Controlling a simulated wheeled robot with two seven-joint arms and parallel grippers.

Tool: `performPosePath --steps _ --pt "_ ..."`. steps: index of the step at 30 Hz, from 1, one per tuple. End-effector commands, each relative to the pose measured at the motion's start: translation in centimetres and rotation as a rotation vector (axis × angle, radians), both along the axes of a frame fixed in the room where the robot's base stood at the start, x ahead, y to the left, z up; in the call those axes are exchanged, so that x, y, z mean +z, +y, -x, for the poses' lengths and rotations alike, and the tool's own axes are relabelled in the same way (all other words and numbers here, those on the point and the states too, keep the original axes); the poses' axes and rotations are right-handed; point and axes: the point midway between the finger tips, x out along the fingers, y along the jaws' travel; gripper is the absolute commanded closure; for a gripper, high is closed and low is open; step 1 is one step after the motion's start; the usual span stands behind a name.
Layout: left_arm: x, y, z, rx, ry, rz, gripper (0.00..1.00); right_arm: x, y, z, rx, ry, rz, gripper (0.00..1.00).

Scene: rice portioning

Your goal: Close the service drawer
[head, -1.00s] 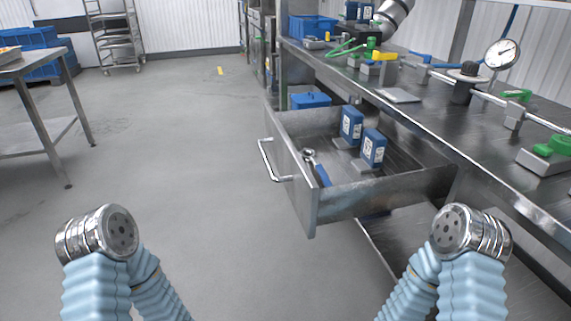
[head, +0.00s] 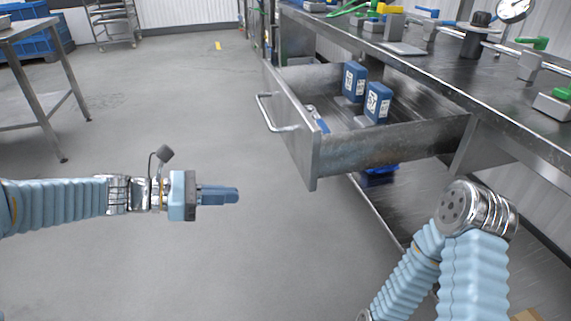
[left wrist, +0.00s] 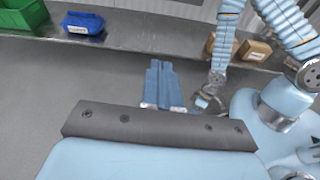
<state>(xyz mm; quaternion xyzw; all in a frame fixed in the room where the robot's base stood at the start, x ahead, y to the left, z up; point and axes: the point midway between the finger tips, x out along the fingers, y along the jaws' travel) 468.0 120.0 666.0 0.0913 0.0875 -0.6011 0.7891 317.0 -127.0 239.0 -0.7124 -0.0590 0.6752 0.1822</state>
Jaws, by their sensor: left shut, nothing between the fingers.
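The service drawer (head: 390,145) is pulled open from under the steel bench, with its front panel facing left. Its bar handle (head: 272,117) is on that panel. Inside lie two blue boxes (head: 354,82) and a tool with a blue grip (head: 318,120), partly hidden by the front panel. My left gripper (head: 238,195) is shut and empty, pointing right, below and left of the drawer and apart from it. Its blue fingers also show together in the left wrist view (left wrist: 161,72).
The steel bench (head: 440,70) carries a gauge (head: 513,10), clamps and rods. A lower shelf (head: 385,215) runs beneath the drawer. A metal table (head: 30,30) stands at the far left. The floor left of the drawer is clear. The left wrist view shows a green bin (left wrist: 82,23) and a blue bin (left wrist: 18,14).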

Motion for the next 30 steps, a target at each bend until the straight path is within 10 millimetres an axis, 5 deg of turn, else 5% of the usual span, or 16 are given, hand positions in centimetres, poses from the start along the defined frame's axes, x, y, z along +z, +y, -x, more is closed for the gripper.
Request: performPosePath --steps 3,6,11,24,30 --pt "6.4 0.8 0.8 0.003 -0.024 0.18 1.0 -0.8 -0.2 -0.1 -0.003 -0.001 0.002 0.54" --pt "8.7 1.0 1.3 -0.006 -0.03 0.245 1.0 -0.8 -0.2 -0.1 -0.004 -0.001 0.003 0.54" --pt "9.1 -0.4 1.0 -0.009 -0.029 0.256 1.0 -0.9 -0.2 -0.1 -0.004 -0.001 0.003 0.54" --pt "8.9 -9.1 -1.3 -0.011 -0.027 0.252 1.0 -1.4 -0.1 0.0 -0.003 0.0 0.001 0.54" --pt "8.9 -11.6 -2.0 -0.009 -0.028 0.252 1.0 -1.6 -0.1 0.0 -0.002 0.001 0.001 0.54"
